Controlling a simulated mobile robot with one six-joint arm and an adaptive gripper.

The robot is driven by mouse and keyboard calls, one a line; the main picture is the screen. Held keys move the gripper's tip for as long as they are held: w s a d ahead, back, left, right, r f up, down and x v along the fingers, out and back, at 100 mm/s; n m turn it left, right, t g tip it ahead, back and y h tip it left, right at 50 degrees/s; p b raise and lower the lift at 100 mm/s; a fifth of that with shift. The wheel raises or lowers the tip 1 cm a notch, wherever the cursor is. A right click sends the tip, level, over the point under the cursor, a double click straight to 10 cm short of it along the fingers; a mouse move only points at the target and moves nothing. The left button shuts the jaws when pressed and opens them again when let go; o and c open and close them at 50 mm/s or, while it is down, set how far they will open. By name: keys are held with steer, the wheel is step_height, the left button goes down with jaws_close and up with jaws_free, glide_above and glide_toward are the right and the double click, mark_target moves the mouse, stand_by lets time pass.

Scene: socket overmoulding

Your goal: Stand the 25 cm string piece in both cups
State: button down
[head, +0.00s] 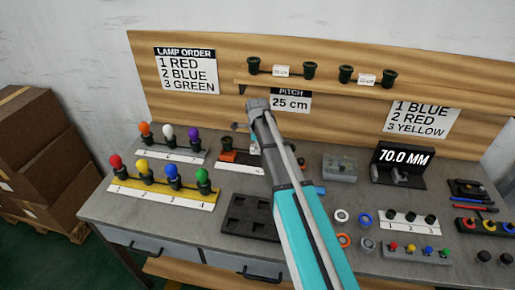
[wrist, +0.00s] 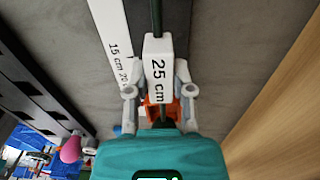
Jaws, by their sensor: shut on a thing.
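My gripper (wrist: 160,84) is shut on the white tag of the 25 cm string piece (wrist: 158,64), one finger on each side. Its dark green cord runs up out of the wrist view. An orange block (wrist: 154,110) shows behind the tag, below the fingers. In the head view my arm hides the gripper and most of the piece. A dark green socket (head: 227,143) shows left of my arm, over the orange block (head: 230,156). I cannot tell whether it touches the block or sits in a cup. The second cup is hidden.
A white scale strip (wrist: 116,50) runs beside the piece. Two tagged string pieces (head: 281,71) (head: 367,79) sit on the back shelf. Lamp racks (head: 150,190) stand left, a dark tray (head: 252,216) in front.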

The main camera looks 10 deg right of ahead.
steer(key=shift+f+b, duration=1.5)
stand_by(0.8)
steer(key=shift+c, duration=2)
jaws_free()
steer(key=shift+r, duration=0.2)
step_height(320, 180, up, 8)
steer(key=p, duration=0.8)
steer(key=shift+r+p, duration=0.25)
steer(key=shift+p, duration=0.15)
